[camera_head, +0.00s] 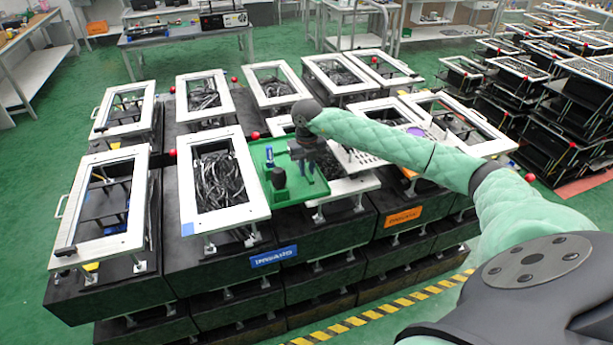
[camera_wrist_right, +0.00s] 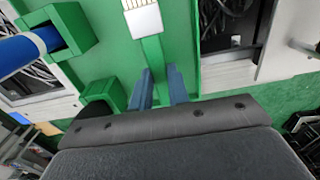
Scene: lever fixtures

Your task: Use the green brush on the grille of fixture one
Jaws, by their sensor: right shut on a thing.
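My right gripper (camera_head: 305,168) is over the green tray (camera_head: 316,191) and points down. In the right wrist view its two blue-grey fingers (camera_wrist_right: 162,88) are shut on the green brush (camera_wrist_right: 152,52). The brush has a flat green handle and a pale, bristle-like head (camera_wrist_right: 142,19) beyond the fingertips. In the head view the brush is hard to make out under the gripper. I cannot tell which fixture is number one. My left gripper is not in view.
A blue cylinder (camera_wrist_right: 22,48) stands in a green holder (camera_wrist_right: 66,27) on the tray, close to the gripper. A black object (camera_head: 279,177) is also on the tray. White-framed fixtures (camera_head: 218,181) with small red knobs crowd around. A blue label (camera_head: 273,256) marks the front.

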